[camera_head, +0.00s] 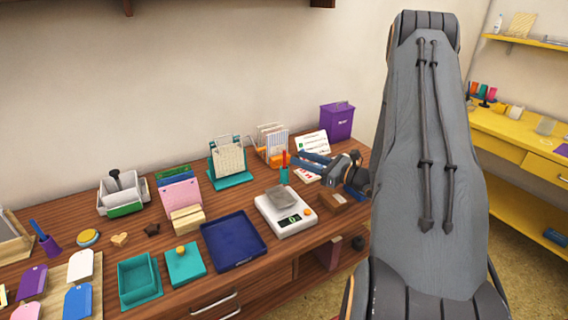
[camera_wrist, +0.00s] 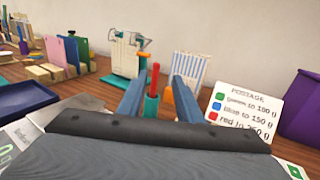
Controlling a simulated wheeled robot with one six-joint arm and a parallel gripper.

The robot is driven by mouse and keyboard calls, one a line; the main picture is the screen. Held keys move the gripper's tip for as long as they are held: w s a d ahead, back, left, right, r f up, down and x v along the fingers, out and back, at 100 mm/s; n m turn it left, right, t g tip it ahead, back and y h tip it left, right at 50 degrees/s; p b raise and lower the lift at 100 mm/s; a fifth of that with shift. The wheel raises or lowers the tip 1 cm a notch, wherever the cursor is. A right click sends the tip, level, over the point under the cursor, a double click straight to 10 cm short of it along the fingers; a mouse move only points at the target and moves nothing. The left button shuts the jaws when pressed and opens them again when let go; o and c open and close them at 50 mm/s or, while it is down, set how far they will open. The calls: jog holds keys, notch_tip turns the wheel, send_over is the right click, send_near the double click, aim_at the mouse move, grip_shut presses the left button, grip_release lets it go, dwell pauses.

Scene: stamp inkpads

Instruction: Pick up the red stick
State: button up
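The red stick (camera_head: 285,158) stands upright in a small teal cup (camera_head: 284,175) near the back of the wooden desk. In the wrist view the red stick (camera_wrist: 154,78) rises from the teal cup (camera_wrist: 151,108), with its lower end hidden inside the cup. My gripper (camera_wrist: 159,80) is open, with blue-grey fingers on either side of the stick in that picture, the left one closer to it. In the head view my gripper (camera_head: 305,159) reaches in from the right, just beside the stick. I see no contact with it.
A white scale (camera_head: 286,216) with a grey block stands in front of the cup. A letter rack (camera_head: 272,141), a postage sign (camera_wrist: 243,112) and a purple box (camera_head: 337,121) stand behind and to the right.

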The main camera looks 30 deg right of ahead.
aim_at(285, 154)
jog(key=p+x, duration=0.1)
jog(key=x, duration=0.2)
jog(key=p+x, duration=0.1)
jog(key=x, duration=0.3)
jog(key=shift+s+a, duration=0.15)
jog(key=shift+a, duration=0.2)
grip_shut()
